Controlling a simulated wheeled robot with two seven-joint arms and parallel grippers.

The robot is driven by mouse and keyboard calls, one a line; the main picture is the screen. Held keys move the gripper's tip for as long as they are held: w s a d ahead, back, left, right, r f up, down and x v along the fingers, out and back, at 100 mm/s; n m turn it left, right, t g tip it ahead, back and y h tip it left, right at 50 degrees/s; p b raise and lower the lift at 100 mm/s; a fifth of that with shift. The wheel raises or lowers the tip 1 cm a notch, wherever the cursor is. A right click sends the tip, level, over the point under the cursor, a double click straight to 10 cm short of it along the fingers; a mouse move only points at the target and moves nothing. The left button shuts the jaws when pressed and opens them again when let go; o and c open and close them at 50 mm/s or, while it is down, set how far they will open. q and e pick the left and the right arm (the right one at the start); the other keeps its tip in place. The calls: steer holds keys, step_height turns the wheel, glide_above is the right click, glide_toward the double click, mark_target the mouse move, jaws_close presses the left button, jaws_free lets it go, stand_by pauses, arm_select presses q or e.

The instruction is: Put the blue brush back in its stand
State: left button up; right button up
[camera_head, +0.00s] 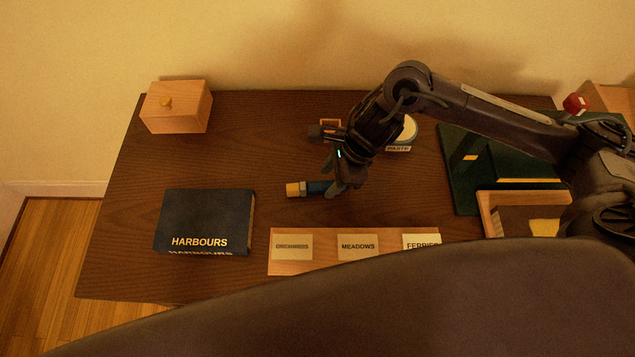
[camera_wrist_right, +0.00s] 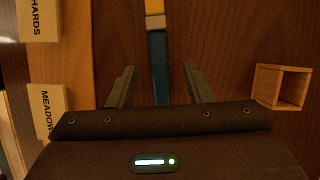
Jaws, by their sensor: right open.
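The blue brush (camera_head: 317,188) lies on the desk with its yellow end pointing left in the head view. It also shows in the right wrist view (camera_wrist_right: 159,55), running between the two fingers. My right gripper (camera_head: 334,178) is open over the brush's handle, one finger on each side, with gaps in the wrist view (camera_wrist_right: 158,70). The handle's far end is hidden by the gripper. A small open wooden box, apparently the stand (camera_head: 329,123), is behind the gripper and partly hidden; it shows clearly and empty-looking in the wrist view (camera_wrist_right: 281,85). My left gripper is not in view.
A wooden strip (camera_head: 320,264) with labelled cards lies at the front. A dark HARBOURS book (camera_head: 205,219) is left, a lidded wooden box (camera_head: 176,107) back left. A PASTE pot (camera_head: 400,141), a green mat (camera_head: 462,185) and a wooden tray (camera_head: 488,212) are right.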

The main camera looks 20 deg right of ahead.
steer(key=shift+x, duration=1.2)
jaws_close()
steer(key=shift+r, duration=0.1)
step_height(320, 180, up, 11)
step_height(320, 180, up, 9)
steer(key=p, duration=0.1)
glide_above(326, 183)
steer(key=shift+s, duration=0.2)
